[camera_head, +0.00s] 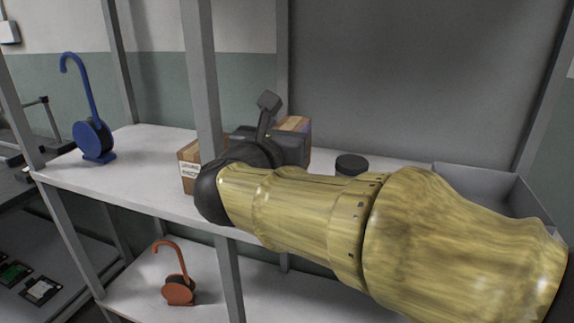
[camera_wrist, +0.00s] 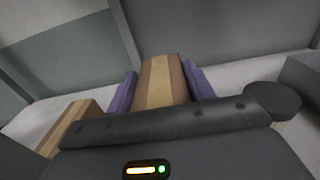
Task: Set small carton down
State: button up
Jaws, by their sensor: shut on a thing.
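The small carton is a brown box with a lighter tape stripe. In the wrist view, the carton (camera_wrist: 162,82) stands between the two purple fingers of my gripper (camera_wrist: 161,88), which is shut on it. In the head view, the carton (camera_head: 294,124) shows only in part behind my gripper, over the upper shelf (camera_head: 135,165). My arm and wrist hide its lower part, so I cannot tell whether it touches the shelf.
Another brown box with a white label (camera_head: 189,170) stands left of my wrist, behind a shelf post (camera_head: 203,80). A black round container (camera_head: 351,164) and a grey bin (camera_head: 480,180) are to the right. A blue hooked object (camera_head: 93,138) stands left; an orange one (camera_head: 178,288) is below.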

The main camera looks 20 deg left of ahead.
jog(key=shift+f, duration=0.75)
notch_tip(320, 180, down, 4)
jog(key=shift+r+b, duration=0.1)
jog(key=shift+b, duration=0.6)
jog(key=shift+a, duration=0.1)
jog(key=o, duration=0.8)
jog(key=shift+c, duration=0.2)
jog(key=o, duration=0.3)
jog(key=shift+o, duration=0.2)
